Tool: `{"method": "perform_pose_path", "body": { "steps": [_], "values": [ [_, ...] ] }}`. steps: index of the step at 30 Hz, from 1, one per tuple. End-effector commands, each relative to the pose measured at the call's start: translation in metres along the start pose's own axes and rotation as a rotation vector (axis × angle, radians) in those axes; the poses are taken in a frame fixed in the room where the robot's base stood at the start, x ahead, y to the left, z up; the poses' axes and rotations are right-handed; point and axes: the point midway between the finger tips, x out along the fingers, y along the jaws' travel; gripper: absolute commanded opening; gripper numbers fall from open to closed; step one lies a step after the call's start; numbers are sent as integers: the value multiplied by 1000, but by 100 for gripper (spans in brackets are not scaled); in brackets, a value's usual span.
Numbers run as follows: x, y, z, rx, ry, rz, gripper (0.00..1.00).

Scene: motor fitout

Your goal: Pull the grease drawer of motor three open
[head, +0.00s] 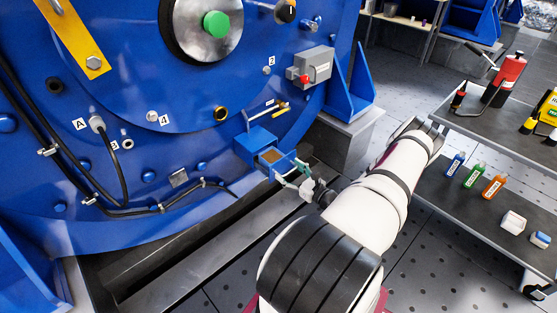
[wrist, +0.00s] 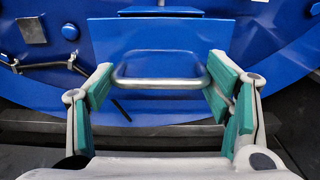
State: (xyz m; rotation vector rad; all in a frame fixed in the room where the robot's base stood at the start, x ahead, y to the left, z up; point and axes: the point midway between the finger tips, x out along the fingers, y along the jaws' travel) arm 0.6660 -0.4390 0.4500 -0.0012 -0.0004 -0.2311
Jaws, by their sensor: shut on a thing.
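The blue grease drawer (head: 268,165) is on the lower right of the blue motor housing. In the head view it stands partly out of its blue casing (head: 255,138), and a brown inside (head: 271,156) shows at its top. In the wrist view, its flat blue front (wrist: 110,50) faces me and carries a grey metal bow handle (wrist: 160,83). My gripper (head: 288,174), with green finger pads, is at the drawer's front. In the wrist view my gripper (wrist: 160,88) has one finger at each end of the handle and is shut on it.
A grey box with a red button (head: 312,66) is above the drawer, with a blue bracket (head: 352,92) beside it. A black cable (head: 105,212) runs along the housing to the left. Shelves with bottles (head: 474,175) and a red canister (head: 503,80) stand right of my arm.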

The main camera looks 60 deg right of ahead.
Motion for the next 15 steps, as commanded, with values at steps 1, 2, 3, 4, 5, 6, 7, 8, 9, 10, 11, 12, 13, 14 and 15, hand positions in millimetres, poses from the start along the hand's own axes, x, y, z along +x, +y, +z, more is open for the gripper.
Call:
{"method": "perform_pose_path", "body": {
  "steps": [1, 2, 3, 4, 5, 6, 7, 8, 9, 10, 11, 12, 13, 14, 15],
  "values": [
    [-11, -6, 0, 3, 4, -15, 22],
    [-15, -6, 0, 3, 4, -15, 22],
    [-20, -6, 0, 3, 4, -16, 22],
    [-22, -6, 0, 3, 4, -17, 22],
    [-23, -6, 0, 3, 4, -17, 22],
    [-24, -6, -1, 3, 3, -16, 22],
    [-25, -6, -1, 3, 3, -16, 22],
    [-25, -6, -1, 3, 3, -16, 22],
    [-25, -6, -1, 3, 3, -16, 22],
    [-25, -6, -1, 3, 3, -16, 22],
    [-25, -6, -1, 3, 3, -16, 22],
    [-24, -6, -1, 2, 3, -16, 22],
    [-24, -6, -1, 2, 3, -16, 22],
    [-24, -6, -1, 2, 3, -16, 22],
    [-24, -6, -1, 2, 3, -16, 79]
  ]
}}
